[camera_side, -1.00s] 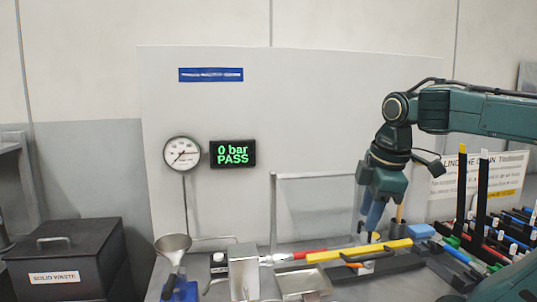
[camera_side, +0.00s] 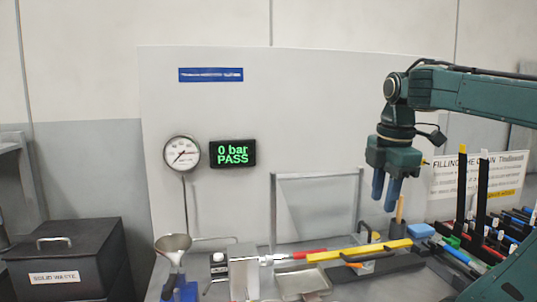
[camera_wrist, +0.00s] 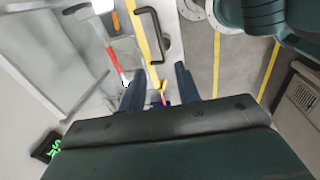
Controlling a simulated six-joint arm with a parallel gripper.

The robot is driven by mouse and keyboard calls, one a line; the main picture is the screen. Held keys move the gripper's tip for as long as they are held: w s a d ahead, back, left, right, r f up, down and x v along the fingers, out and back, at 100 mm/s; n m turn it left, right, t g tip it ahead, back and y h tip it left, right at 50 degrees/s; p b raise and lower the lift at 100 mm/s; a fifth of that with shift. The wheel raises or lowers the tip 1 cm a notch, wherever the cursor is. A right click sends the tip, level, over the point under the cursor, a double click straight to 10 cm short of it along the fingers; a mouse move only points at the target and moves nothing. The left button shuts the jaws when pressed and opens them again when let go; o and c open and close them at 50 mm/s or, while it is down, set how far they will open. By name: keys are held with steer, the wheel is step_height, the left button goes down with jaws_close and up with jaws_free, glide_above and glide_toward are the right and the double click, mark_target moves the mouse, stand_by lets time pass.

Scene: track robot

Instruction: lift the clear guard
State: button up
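The clear guard (camera_side: 318,208) is a see-through panel in a thin grey metal frame. It stands upright at the back of the bench, in front of the white board, left of my gripper. In the wrist view a framed clear panel (camera_wrist: 62,62) fills the left side. My gripper (camera_side: 384,204) hangs in the air to the right of the guard, apart from it. Its two blue fingers are spread with nothing seen between them; they also show in the wrist view (camera_wrist: 158,85).
A yellow bar (camera_side: 358,251), a red-handled tool (camera_side: 300,254) and a metal tray (camera_side: 303,284) lie in front of the guard. Racks of coloured bars (camera_side: 490,235) stand at right. A funnel (camera_side: 173,244) is at left. A display (camera_side: 232,154) reads "0 bar PASS".

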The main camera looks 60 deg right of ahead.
mark_target(371, 256)
steer(key=shift+w+d+f, duration=0.2)
steer(key=shift+f, duration=2)
steer(key=shift+w+d+f, duration=0.2)
steer(key=shift+f, duration=2.05)
steer(key=shift+w+d+f, duration=0.2)
steer(key=shift+f, duration=2)
jaws_close()
